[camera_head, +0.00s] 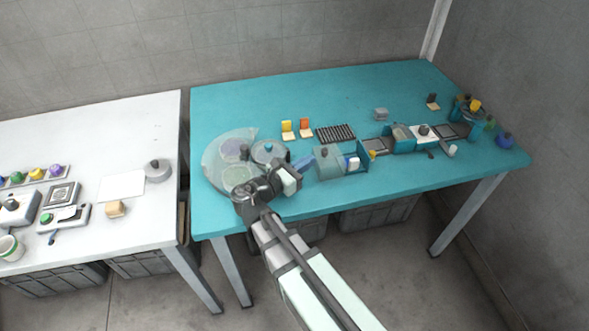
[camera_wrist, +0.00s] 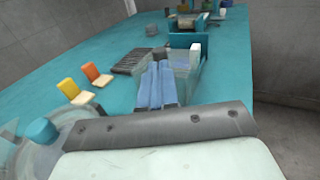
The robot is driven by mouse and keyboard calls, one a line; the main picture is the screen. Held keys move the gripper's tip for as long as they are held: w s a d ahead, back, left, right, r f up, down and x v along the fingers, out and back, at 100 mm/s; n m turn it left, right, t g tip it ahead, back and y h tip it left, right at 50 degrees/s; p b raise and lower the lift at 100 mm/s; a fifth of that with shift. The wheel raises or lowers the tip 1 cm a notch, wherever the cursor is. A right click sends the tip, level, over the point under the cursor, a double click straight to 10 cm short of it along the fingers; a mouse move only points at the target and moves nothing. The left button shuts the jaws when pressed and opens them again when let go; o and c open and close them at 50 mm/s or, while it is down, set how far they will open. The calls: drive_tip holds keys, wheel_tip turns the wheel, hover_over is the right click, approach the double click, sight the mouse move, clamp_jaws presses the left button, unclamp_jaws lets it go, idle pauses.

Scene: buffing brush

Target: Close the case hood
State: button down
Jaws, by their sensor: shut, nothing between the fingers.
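A small clear-walled case (camera_head: 329,163) stands near the front edge of the teal table; its see-through wall also shows in the wrist view (camera_wrist: 185,62). A teal upright panel (camera_head: 362,155) stands at its right side and shows behind it in the wrist view (camera_wrist: 187,40). I cannot tell which part is the hood or how far it is open. My gripper (camera_head: 311,159) is at the left side of the case. Its blue fingers (camera_wrist: 157,88) are shut and empty, overlapping the case's clear wall in the wrist view; contact is unclear.
A round clear-covered turntable (camera_head: 214,154) lies left of my gripper. Yellow (camera_head: 287,127) and orange (camera_head: 305,124) chair-like pieces and a dark ribbed rack (camera_head: 335,133) stand behind. More fixtures (camera_head: 403,138) line the table rightward. The table's back middle is clear.

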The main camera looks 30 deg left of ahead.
sight(340, 159)
drive_tip(key=shift+x, duration=1.6)
drive_tip(key=shift+w+d, duration=2.8)
drive_tip(key=v, duration=1.4)
drive_tip(key=shift+s+a+r, duration=0.1)
drive_tip(key=shift+s+a, duration=0.1)
